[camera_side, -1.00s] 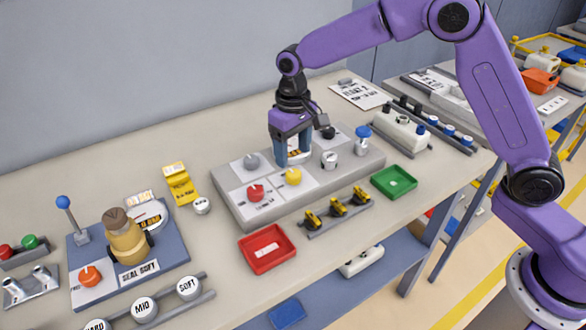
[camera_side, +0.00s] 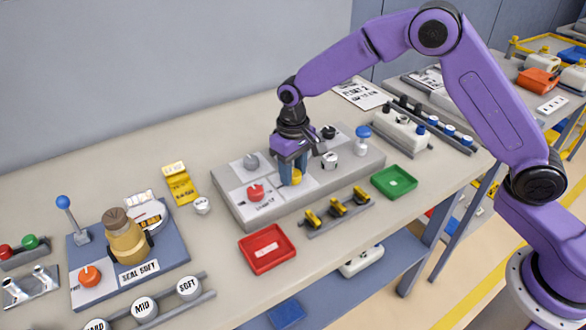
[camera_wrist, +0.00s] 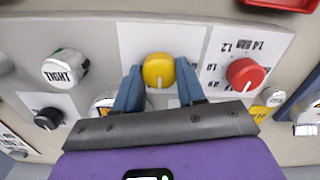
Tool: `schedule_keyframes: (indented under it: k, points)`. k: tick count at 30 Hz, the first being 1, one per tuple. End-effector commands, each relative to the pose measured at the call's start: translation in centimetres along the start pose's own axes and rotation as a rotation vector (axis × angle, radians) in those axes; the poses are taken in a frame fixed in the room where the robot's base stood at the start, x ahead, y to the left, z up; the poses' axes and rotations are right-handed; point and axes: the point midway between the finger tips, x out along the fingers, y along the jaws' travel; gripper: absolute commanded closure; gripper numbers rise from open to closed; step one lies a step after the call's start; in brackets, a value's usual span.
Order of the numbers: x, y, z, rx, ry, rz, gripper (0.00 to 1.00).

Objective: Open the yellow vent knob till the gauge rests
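The yellow vent knob (camera_side: 296,178) sits on the grey panel (camera_side: 223,203) and shows between the fingers of my gripper (camera_side: 294,174). In the wrist view the yellow knob (camera_wrist: 158,68) has a white pointer line toward the bottom of the picture. My gripper's blue fingers (camera_wrist: 159,82) stand at both sides of the knob and look flush against it. A round white face (camera_wrist: 104,103), perhaps the gauge, shows partly beside the left finger. Most of it is hidden behind my gripper, and no needle can be read.
The red knob (camera_side: 256,192) is close on the left of the yellow one. A white TIGHT knob (camera_wrist: 65,68) and a black knob (camera_wrist: 47,118) are on the panel's other side. A red tray (camera_side: 267,250) and a green tray (camera_side: 394,182) lie in front.

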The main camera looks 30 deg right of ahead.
Motion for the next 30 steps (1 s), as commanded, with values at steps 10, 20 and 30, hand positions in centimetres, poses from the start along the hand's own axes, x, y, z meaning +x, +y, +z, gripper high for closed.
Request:
schedule_keyframes:
  k: [10, 20, 30]
  points:
    - [-0.05, -0.08, 0.01, -0.047, 0.000, 0.000, 0.91]
    - [-0.05, -0.10, 0.02, -0.272, -0.001, 0.000, 0.91]
    - [-0.08, -0.15, 0.01, -0.593, 0.001, 0.000, 0.91]
